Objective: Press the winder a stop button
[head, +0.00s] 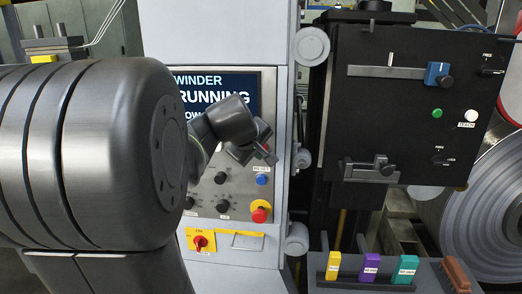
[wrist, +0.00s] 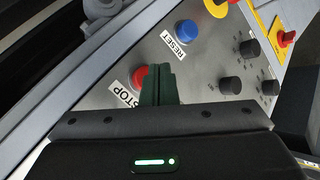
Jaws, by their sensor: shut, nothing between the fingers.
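The winder panel (head: 208,185) carries a screen (head: 255,85) reading WINDER RUNNING, partly covered by my arm. In the wrist view the red button (wrist: 138,74) labelled STOP sits on the grey panel, partly hidden by my fingers. My gripper (wrist: 157,72) is shut and empty, its fingertips just over the right side of this button. I cannot tell whether they touch it. In the head view my gripper (head: 268,155) is in front of the panel, above the blue button, and hides the stop button.
The blue RESET button (head: 262,180) is close to the gripper. A red mushroom button (head: 260,212) on yellow, black knobs (head: 221,178) and a red rotary switch (head: 200,242) are lower. A black panel (head: 415,110) stands to the right, above coloured blocks (head: 371,266).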

